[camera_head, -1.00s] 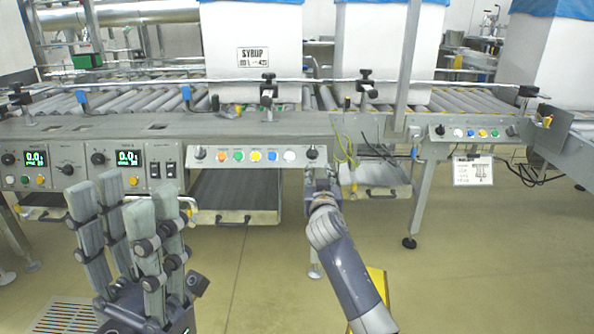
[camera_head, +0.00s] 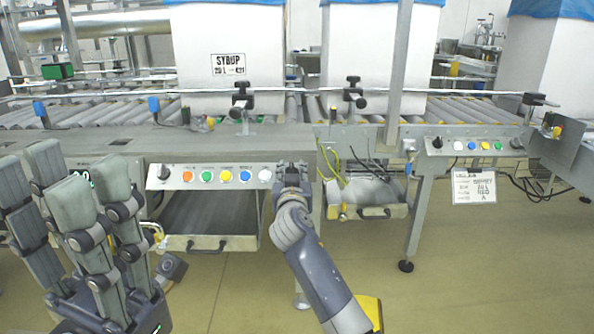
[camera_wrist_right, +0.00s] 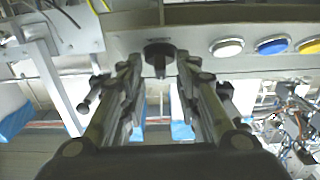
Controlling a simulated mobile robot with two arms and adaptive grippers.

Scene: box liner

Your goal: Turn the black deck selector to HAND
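A black selector knob (camera_wrist_right: 158,54) sits on the grey panel beside the white button, in the right wrist view. My right gripper (camera_wrist_right: 158,68) is open, with its fingertips on either side of the knob; I cannot tell whether they touch it. In the head view my right gripper (camera_head: 291,170) is at the right end of the button panel (camera_head: 212,186) and mostly hides this knob. Another black selector (camera_head: 163,172) is at the panel's left end. My left gripper (camera_head: 85,215) is open and empty, fingers up, at lower left. The knob's position markings are not readable.
White (camera_head: 265,174), blue, yellow, green and orange buttons line the panel. A drawer-like tray (camera_head: 208,243) hangs below it. White SYRUP box (camera_head: 228,40) stands on the roller conveyor (camera_head: 130,109). Another panel (camera_head: 475,144) with a black knob is at right. The floor in front is open.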

